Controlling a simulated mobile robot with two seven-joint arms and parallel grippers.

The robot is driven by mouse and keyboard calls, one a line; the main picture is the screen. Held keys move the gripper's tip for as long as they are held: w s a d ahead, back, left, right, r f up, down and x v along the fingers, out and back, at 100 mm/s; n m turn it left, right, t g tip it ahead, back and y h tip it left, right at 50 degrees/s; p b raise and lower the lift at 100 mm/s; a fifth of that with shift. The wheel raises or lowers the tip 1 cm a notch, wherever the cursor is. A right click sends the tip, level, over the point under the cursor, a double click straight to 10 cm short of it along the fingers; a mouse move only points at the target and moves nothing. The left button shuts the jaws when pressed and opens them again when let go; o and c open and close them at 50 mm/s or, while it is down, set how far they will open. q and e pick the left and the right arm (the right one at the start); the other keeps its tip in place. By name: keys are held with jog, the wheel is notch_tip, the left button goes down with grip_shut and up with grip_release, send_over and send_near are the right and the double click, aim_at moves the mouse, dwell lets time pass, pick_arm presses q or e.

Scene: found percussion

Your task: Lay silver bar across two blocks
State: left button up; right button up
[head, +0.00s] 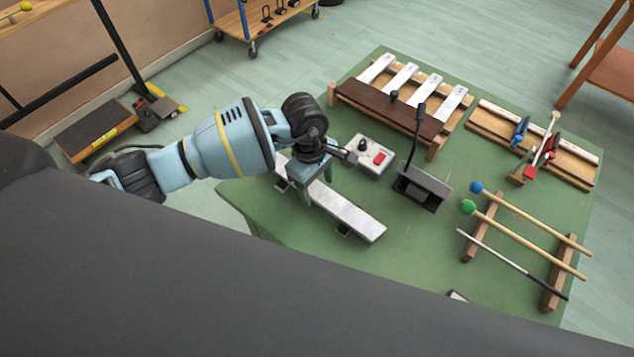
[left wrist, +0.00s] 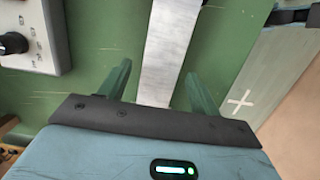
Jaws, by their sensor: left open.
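The silver bar (head: 350,214) is a long flat plate lying slantwise near the left edge of the green table. A small dark block (head: 342,230) shows under its near right part and another dark block (head: 281,185) under its far left part, so the bar appears to lie across both. My left gripper (head: 316,187) is over the bar's left half, pointing down. In the left wrist view the bar (left wrist: 165,48) runs between the two open green fingers (left wrist: 158,72), with a gap on each side. My gripper hides part of the bar in the head view.
A control box (head: 370,157) with a red button and a black microphone stand (head: 420,185) stand right of the bar. A wooden rack with white bars (head: 420,80) is behind. Mallets (head: 530,228) lie across wooden rests at right. Green table (head: 300,245) is clear before the bar.

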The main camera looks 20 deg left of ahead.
pick_arm(q)
notch_tip(320, 180, up, 13)
jog(key=a, duration=0.1)
jog(key=shift+w+a+p, duration=0.3)
